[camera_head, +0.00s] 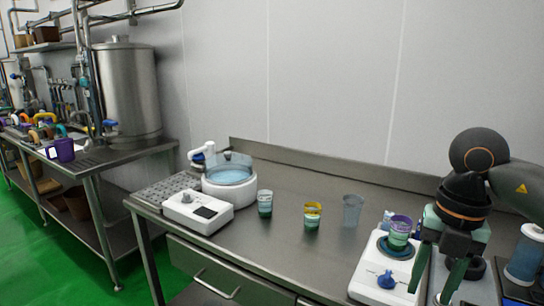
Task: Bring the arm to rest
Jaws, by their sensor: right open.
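My right arm comes in from the right edge, and its gripper (429,294) points down with its two green fingers spread apart. Nothing shows between the fingers. It hangs at the right end of the steel table, in front of and just right of a white machine (366,285) with a blue knob. A cup with a purple rim (400,232) stands on that machine, to the left of the gripper and close to it in the picture; I cannot tell the exact gap. My left gripper is not in view.
A white machine with a blue bowl (229,176) is further left. A blue-grey cylinder (526,255) stands right of the gripper. The table's front middle is clear.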

